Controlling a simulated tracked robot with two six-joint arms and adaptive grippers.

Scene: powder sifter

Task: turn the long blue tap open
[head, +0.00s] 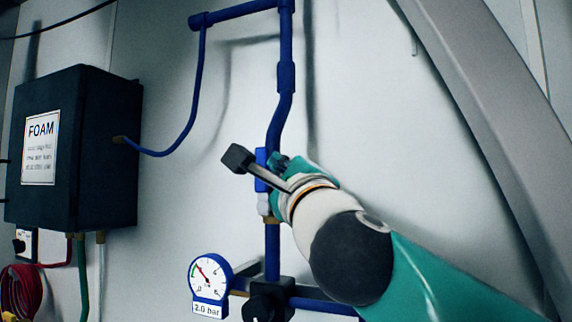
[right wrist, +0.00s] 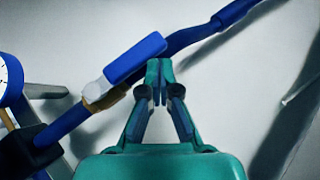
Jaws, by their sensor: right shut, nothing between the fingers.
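The long blue tap handle (head: 261,172) sits on the vertical blue pipe (head: 273,252) and lies roughly along it. In the right wrist view the handle (right wrist: 136,59) runs up to the right from a pale hub and brass valve body (right wrist: 106,97). My right gripper (head: 276,161) is beside the handle, on its right in the head view. In the right wrist view its fingertips (right wrist: 159,75) are shut together with nothing between them, close to the handle's free end. I cannot tell whether they touch it. My left gripper is in neither view.
A pressure gauge (head: 208,275) marked 2.0 bar and a black fitting (head: 268,298) are below the tap. A black FOAM box (head: 100,150) hangs on the left, with a red hose coil (head: 22,290) under it. A grey slanted beam (head: 490,110) stands at the right.

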